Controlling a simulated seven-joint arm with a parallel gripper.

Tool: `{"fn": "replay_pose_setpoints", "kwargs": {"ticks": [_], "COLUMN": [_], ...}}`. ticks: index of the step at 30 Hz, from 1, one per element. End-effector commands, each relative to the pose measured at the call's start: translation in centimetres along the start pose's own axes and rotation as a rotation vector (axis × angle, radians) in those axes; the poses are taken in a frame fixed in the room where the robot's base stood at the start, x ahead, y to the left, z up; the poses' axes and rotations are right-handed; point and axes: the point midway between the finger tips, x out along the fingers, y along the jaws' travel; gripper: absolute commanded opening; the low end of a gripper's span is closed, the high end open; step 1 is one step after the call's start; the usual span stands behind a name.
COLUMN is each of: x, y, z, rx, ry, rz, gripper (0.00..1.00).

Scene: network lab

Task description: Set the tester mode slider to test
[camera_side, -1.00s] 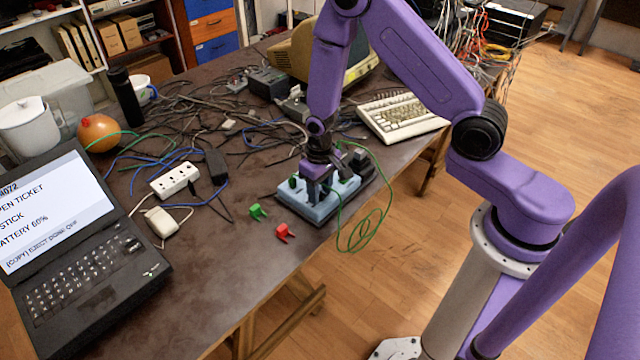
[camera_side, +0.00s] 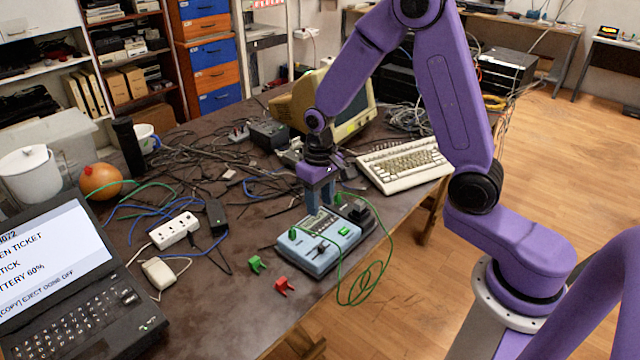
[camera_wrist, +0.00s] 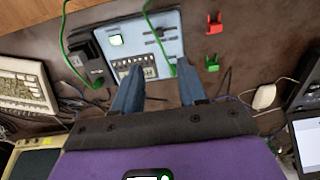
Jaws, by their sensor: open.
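The tester (camera_side: 340,247) is a light blue-grey box near the table's front edge, with a green lit square, a green plug and a dark slider (camera_side: 320,248) on its face. In the wrist view the tester (camera_wrist: 137,24) lies ahead of the fingers, with dark slots, a slider (camera_wrist: 160,33) and a row of small switches on it. I cannot read the slider's labels or tell its setting. My gripper (camera_side: 320,197) is above the tester's far edge, fingers pointing down. In the wrist view my gripper (camera_wrist: 158,88) is open and empty.
A green clip (camera_side: 257,264) and a red clip (camera_side: 284,285) lie left of the tester. A black device (camera_side: 357,214) stands against its far right side. A green cable (camera_side: 370,285) loops over the table edge. Tangled cables and a keyboard (camera_side: 405,167) lie behind.

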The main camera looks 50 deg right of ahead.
Motion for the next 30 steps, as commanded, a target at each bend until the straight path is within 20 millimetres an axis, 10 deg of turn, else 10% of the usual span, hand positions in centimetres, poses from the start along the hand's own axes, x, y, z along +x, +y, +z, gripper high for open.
{"fn": "replay_pose_setpoints", "kwargs": {"ticks": [9,30], "x": [-3.7,-5.3], "y": [0.0,-1.6], "z": [0.0,2.2], "rx": [-0.002,-0.128], "ry": [0.001,0.006], "rz": [0.000,-0.001], "gripper": [0.41,0.41]}}
